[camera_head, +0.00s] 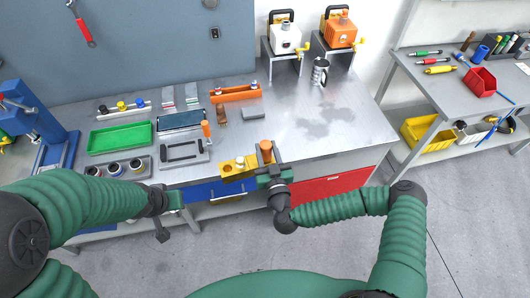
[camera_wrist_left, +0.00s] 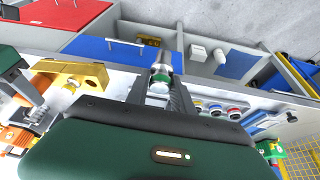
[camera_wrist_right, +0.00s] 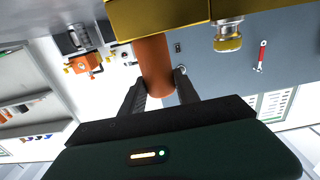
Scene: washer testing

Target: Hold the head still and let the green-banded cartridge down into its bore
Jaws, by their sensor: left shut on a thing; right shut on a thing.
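My right gripper (camera_head: 264,168) is shut on the orange handle (camera_head: 265,151) of the yellow head (camera_head: 232,170), over the front edge of the bench. In the right wrist view the fingers lie either side of the orange handle (camera_wrist_right: 153,62), with the yellow head (camera_wrist_right: 175,17) above. My left gripper (camera_wrist_left: 160,92) is shut on the green-banded cartridge (camera_wrist_left: 162,66), a silver cylinder whose green band shows between the fingers. In the head view my left gripper (camera_head: 170,205) is left of the head, apart from it. I cannot make out the bore.
An orange rack (camera_head: 235,94) is behind. Two dispensers, white (camera_head: 285,38) and orange (camera_head: 340,32), and a metal mug (camera_head: 319,72) stand at the back. The bench's right is clear.

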